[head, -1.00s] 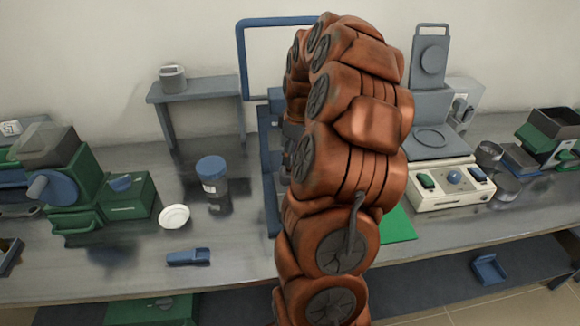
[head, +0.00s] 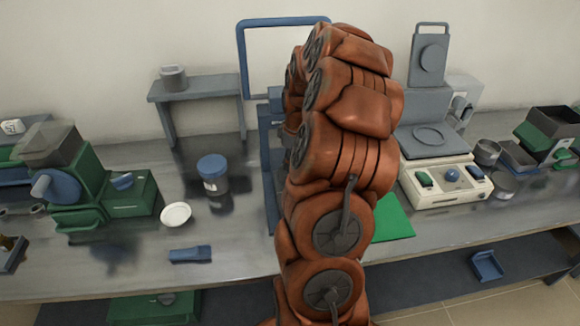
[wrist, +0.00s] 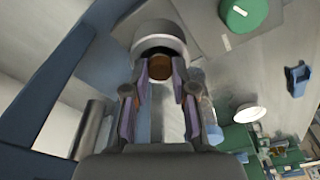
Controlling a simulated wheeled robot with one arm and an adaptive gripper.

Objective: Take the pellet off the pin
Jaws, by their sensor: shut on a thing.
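In the wrist view my gripper (wrist: 160,72) is shut on a small orange-brown pellet (wrist: 160,69), which sits between the two fingertips. A light grey round part (wrist: 160,38) with a dark opening is just beyond the fingertips. I cannot tell whether the pellet touches it. I cannot make out the pin clearly in either view. In the head view my gripper and the pellet are hidden behind my copper-coloured arm, in front of a blue frame (head: 268,160) on the bench.
A blue-lidded jar (head: 213,175), a white dish (head: 175,215) and a blue tool (head: 190,254) stand left of my arm. A grey stand (head: 195,92) is behind. A cream control unit (head: 446,185) and a green mat (head: 396,217) are on the right.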

